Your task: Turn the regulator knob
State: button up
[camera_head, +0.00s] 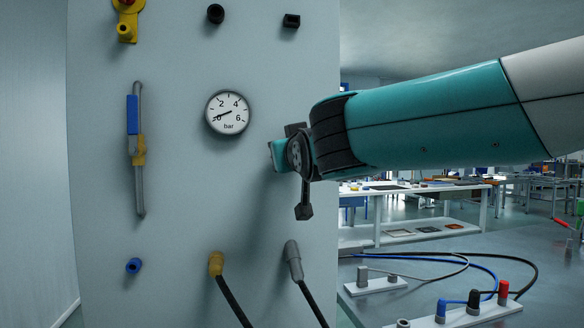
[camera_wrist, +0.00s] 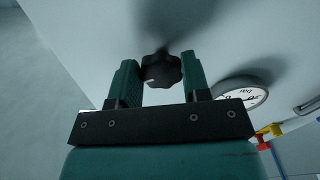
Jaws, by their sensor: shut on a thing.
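The regulator knob (camera_wrist: 162,68) is black and lobed, with a small white mark on its rim, and stands out from the pale panel. My gripper (camera_wrist: 160,76) is shut on it, with one teal finger on each side. In the head view, my gripper (camera_head: 279,156) is at the panel's right part, and the knob is hidden behind it. The gauge also shows at the right in the wrist view (camera_wrist: 243,95), partly hidden by the gripper body.
The panel (camera_head: 180,200) carries a blue-and-yellow valve (camera_head: 136,140) at left, a yellow fitting (camera_head: 127,22) above, and two plugged hoses (camera_head: 216,264) (camera_head: 293,262) below my gripper. Right of the panel, a bench (camera_head: 440,190) and a hose rack (camera_head: 470,312) stand in the room.

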jog(key=m+b, duration=0.3)
jog(key=m, duration=0.1)
jog(key=shift+f+m, duration=0.15)
jog(key=shift+m, duration=0.15)
dwell(0.5)
jog(key=o, duration=0.9)
jog(key=shift+s, duration=0.1)
jog(key=b+v, duration=0.3)
jog(key=v, duration=1.4)
jog(key=shift+s, duration=0.15)
